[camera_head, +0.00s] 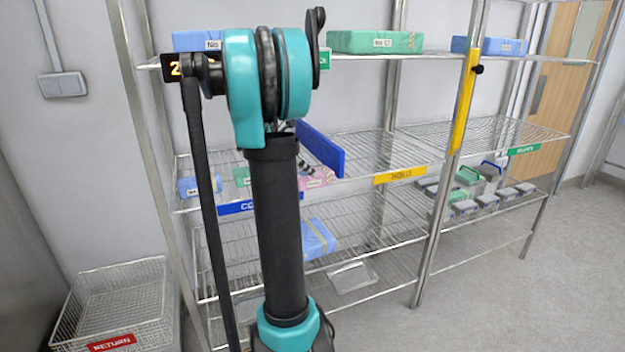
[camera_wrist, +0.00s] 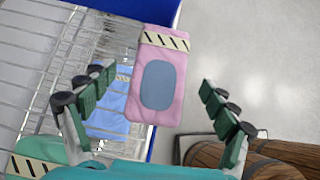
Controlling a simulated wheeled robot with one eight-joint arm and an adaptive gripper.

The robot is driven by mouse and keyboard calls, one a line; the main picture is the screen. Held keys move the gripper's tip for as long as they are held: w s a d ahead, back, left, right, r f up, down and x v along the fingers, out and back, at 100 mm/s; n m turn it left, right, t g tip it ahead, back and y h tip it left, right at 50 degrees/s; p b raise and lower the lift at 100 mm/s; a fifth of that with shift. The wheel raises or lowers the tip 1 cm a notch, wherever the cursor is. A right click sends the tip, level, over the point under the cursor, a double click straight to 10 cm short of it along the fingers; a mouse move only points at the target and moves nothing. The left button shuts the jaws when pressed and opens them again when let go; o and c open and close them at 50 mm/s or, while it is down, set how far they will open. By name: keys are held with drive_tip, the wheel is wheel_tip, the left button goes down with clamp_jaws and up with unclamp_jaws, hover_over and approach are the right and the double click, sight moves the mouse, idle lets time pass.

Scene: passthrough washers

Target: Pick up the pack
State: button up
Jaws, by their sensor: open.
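A pink pack (camera_wrist: 158,104) with a striped band and a blue-grey oval patch lies in the middle of the wrist view. It also shows on the middle wire shelf in the head view (camera_head: 316,183), partly hidden by my arm. My gripper (camera_wrist: 155,80) is open, its green-padded fingers apart on either side of the pack with visible gaps. The height gap between fingers and pack is hard to tell. A green pack (camera_wrist: 50,160) with a striped band lies at lower left. A blue pack (camera_wrist: 112,105) shows behind the pink one, apparently lower down.
A blue upright panel (camera_head: 321,148) stands on the shelf near the pink pack. Metal posts and a yellow strip (camera_head: 464,100) rise to the right. A wire return basket (camera_head: 120,300) sits at lower left. Brown rounded objects (camera_wrist: 215,155) show at lower right in the wrist view.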

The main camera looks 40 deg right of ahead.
drive_tip(key=x, duration=0.4)
drive_tip(key=shift+s+f, duration=0.1)
drive_tip(key=shift+f, duration=0.05)
drive_tip(key=shift+a, duration=0.1)
drive_tip(key=shift+c, duration=0.3)
drive_tip(key=c, duration=1.4)
